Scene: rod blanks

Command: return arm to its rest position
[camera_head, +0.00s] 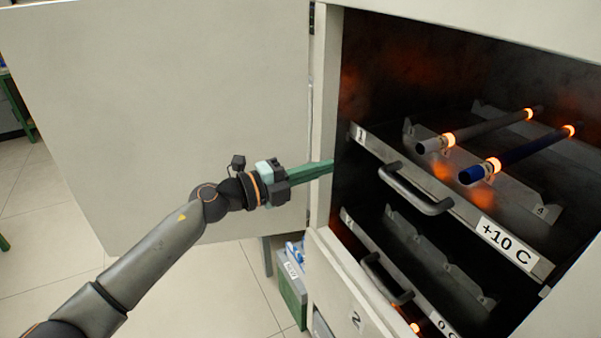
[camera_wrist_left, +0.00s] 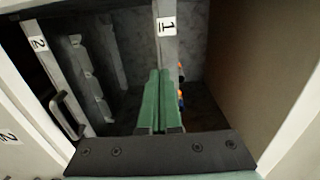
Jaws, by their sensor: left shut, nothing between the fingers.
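My left gripper (camera_head: 331,168) reaches in from the left in the head view, with its green fingers at the open front of the cabinet, beside the left edge of the upper rack. The left wrist view shows the same green fingers (camera_wrist_left: 160,75) together, shut with nothing between them, pointing at the rack front labelled 1 (camera_wrist_left: 167,30). A grey rod (camera_head: 485,130) and a blue rod (camera_head: 520,152) lie across the upper rack, each with glowing orange bands. My right gripper is in neither view.
The cabinet door (camera_head: 160,110) stands wide open behind my left arm. The upper rack handle (camera_head: 415,192) sticks out, and the lower rack handle (camera_head: 385,280) is below it. A green and grey box (camera_head: 291,285) stands on the floor.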

